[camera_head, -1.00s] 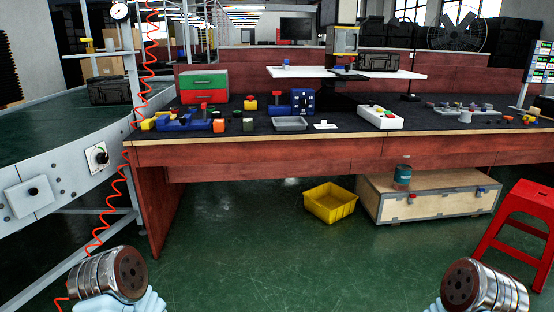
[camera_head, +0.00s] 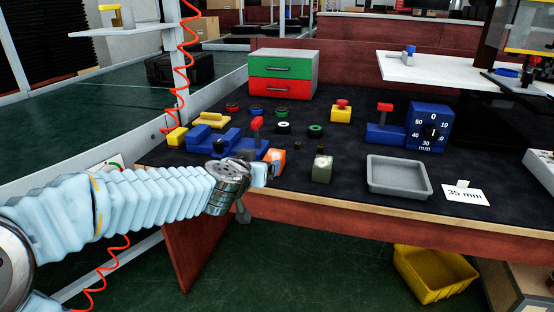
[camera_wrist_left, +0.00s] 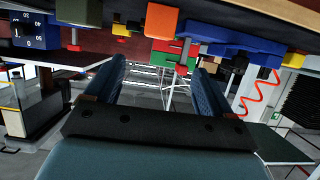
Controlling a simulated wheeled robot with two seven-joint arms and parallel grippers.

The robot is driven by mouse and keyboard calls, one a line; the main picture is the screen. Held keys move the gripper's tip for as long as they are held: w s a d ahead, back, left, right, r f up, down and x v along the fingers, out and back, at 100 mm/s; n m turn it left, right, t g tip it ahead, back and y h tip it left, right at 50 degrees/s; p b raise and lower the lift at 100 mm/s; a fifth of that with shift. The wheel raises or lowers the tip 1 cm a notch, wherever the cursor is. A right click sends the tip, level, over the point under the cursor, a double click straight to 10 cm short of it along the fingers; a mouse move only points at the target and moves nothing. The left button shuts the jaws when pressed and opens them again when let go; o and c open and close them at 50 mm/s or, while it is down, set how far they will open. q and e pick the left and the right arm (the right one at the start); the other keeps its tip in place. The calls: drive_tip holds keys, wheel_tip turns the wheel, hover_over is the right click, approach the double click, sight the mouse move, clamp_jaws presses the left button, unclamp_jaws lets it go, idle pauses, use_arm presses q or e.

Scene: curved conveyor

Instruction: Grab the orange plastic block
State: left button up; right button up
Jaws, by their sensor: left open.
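The orange plastic block (camera_head: 279,157) stands near the front edge of the dark worktop in the head view. It also shows at the top of the left wrist view (camera_wrist_left: 161,20), where the scene is upside down. My left gripper (camera_head: 262,173) is just left of the block in the head view and covers part of it. In the wrist view the two fingers (camera_wrist_left: 160,75) are apart with nothing between them, and the block lies beyond their tips. Whether anything touches cannot be told. My right gripper is out of view.
A grey-green block (camera_head: 322,168) stands right of the orange one. A blue fixture (camera_head: 216,140) is behind and left. A grey tray (camera_head: 398,190) and a "35 mm" card (camera_head: 466,194) lie farther right. Red-green drawers (camera_head: 283,76) stand behind. A red coiled hose (camera_head: 186,50) hangs left.

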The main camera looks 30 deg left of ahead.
use_arm(q)
drive_tip(key=b, duration=0.2)
approach(274, 155)
drive_tip(key=x, duration=0.3)
drive_tip(key=shift+a+f, duration=0.15)
drive_tip(key=shift+f, duration=0.05)
drive_tip(key=b+x, duration=0.1)
drive_tip(key=x, duration=0.4)
drive_tip(key=shift+w, duration=0.45)
drive_tip(key=shift+c, duration=0.2)
drive_tip(key=c, duration=1.1)
drive_tip(key=shift+o, duration=0.2)
drive_tip(key=shift+r, duration=0.15)
